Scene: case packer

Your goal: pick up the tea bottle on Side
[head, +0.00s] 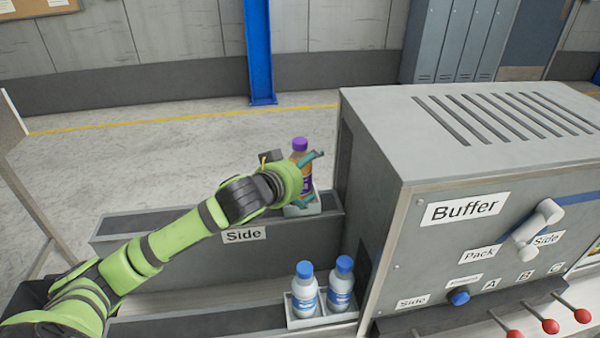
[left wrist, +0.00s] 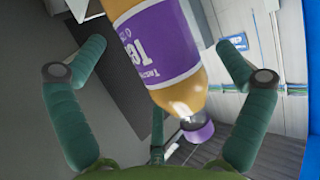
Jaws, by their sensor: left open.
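The tea bottle (head: 300,158) has a purple cap, a purple label and brown contents. It stands upright in a small white holder (head: 302,208) at the right end of the channel labelled Side (head: 243,235). My left gripper (head: 316,178) is open, with its fingers around the bottle in the head view and partly hiding it. In the left wrist view the tea bottle (left wrist: 165,50) lies between the spread green fingers (left wrist: 165,85), with visible gaps on both sides. My right gripper is not in view.
Two water bottles with blue caps (head: 304,285) (head: 341,280) stand in a white holder in the nearer channel. The large grey Buffer machine (head: 460,210) rises just right of the tea bottle. It carries a switch handle, a blue button (head: 458,297) and red-knobbed levers (head: 549,326).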

